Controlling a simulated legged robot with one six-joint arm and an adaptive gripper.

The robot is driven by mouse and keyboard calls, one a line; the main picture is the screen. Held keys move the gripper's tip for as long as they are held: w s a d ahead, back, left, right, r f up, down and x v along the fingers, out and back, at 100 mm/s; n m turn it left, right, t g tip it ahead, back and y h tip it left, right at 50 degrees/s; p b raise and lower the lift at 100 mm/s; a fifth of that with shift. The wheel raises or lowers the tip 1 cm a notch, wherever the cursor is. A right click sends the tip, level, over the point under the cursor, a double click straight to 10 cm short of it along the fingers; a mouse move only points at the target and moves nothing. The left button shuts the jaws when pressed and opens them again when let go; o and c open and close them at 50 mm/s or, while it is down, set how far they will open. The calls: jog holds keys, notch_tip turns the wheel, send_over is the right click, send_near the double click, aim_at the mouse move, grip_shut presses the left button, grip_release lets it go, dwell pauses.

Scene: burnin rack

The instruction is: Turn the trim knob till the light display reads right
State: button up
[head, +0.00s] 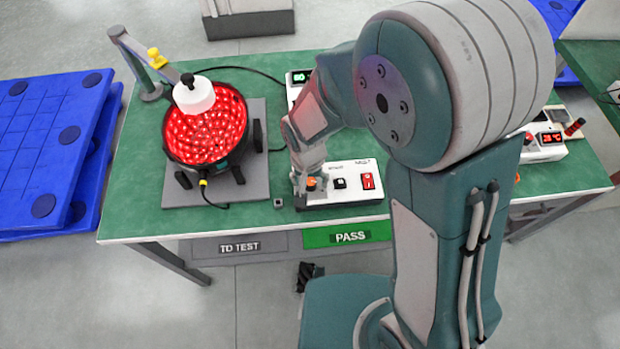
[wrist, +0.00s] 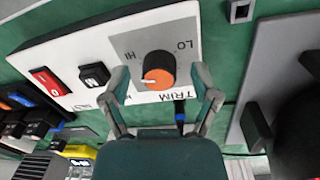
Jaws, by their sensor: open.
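The trim knob (wrist: 158,72) is orange with a dark skirt and a white pointer mark, on a grey panel lettered HI, LO and TRIM. In the wrist view its mark points left, on the HI side. My gripper (wrist: 161,76) is open, one finger on each side of the knob with gaps showing. In the head view the gripper (head: 309,171) is over the left end of the white control box (head: 340,193), partly covering the knob (head: 312,184). A small meter (head: 299,77) at the back shows a green lit display, partly hidden by my arm; its reading is unclear.
A round lamp (head: 207,125) glows red on a grey plate at left, with a white sensor head (head: 193,95) above it. The control box also bears a black switch (head: 340,183) and a red rocker (head: 368,181).

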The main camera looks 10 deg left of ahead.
grip_shut()
jog(key=shift+n, duration=0.3)
jog(key=n, duration=0.4)
jog(key=shift+n, duration=2.6)
grip_release()
